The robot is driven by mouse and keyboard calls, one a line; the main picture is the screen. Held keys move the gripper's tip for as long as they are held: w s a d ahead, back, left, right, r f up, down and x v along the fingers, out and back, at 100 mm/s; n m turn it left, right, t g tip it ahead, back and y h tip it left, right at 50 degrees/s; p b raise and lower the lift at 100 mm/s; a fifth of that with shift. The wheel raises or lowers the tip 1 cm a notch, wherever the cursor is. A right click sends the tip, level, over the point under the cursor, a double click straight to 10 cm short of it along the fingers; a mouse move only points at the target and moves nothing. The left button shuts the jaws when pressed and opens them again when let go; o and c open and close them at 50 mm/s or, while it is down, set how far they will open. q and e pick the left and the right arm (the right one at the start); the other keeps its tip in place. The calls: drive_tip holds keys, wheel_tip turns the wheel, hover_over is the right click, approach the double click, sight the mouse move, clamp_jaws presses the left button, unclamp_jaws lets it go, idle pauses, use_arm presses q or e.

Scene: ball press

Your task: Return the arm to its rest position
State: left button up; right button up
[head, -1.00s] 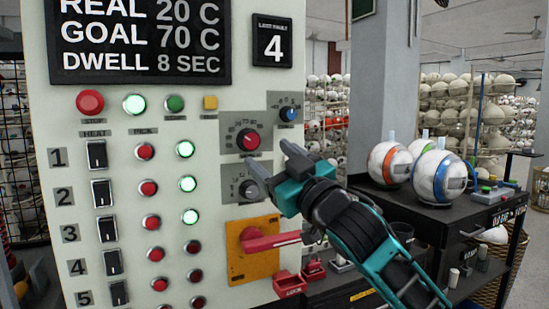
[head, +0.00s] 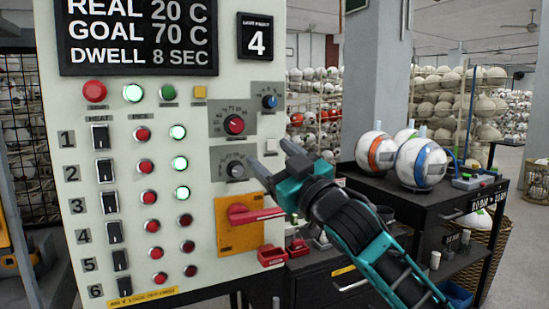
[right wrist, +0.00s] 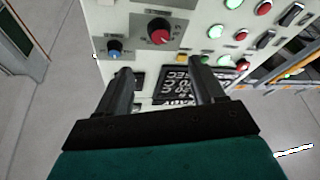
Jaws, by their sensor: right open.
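My right gripper (head: 262,158) is in front of the right edge of the white control panel (head: 205,215), near the lower black knob (head: 236,169). Its two fingers are apart with nothing between them. The right wrist view shows the same open fingers (right wrist: 165,85), with the red knob (right wrist: 158,31) and blue knob (right wrist: 114,47) beyond them. In the head view, the red knob (head: 234,124) sits above the black one, and the red lever (head: 256,214) on its yellow plate is below the gripper. My left gripper is not in view.
A black cart (head: 420,197) with several balls on top stands to the right of my arm. A grey column (head: 371,80) rises behind it. Racks of balls (head: 465,105) fill the background. Open floor (head: 525,235) shows at the far right.

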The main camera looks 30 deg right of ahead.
idle(0.3)
drive_tip(key=s+a+f+m+g, duration=0.1)
drive_tip(key=f+g, duration=0.1)
drive_tip(key=f, duration=0.8)
drive_tip(key=s+a+f+g, duration=0.2)
drive_tip(key=f, duration=0.8)
drive_tip(key=s+a+f+m+g, duration=0.1)
drive_tip(key=f+g, duration=0.1)
drive_tip(key=f, duration=0.8)
drive_tip(key=s+a+f+m+g, duration=0.1)
drive_tip(key=s+a+f+g, duration=0.1)
drive_tip(key=s+f, duration=0.7)
drive_tip(key=s+a+f+g+h, duration=0.1)
drive_tip(key=s+a+f+g, duration=0.1)
drive_tip(key=s+f, duration=0.8)
wheel_tip(320, 180, down, 2)
drive_tip(key=shift+s+a+f+m+g, duration=0.15)
drive_tip(key=shift+s+a+m+g, duration=0.1)
drive_tip(key=shift+m+g, duration=0.2)
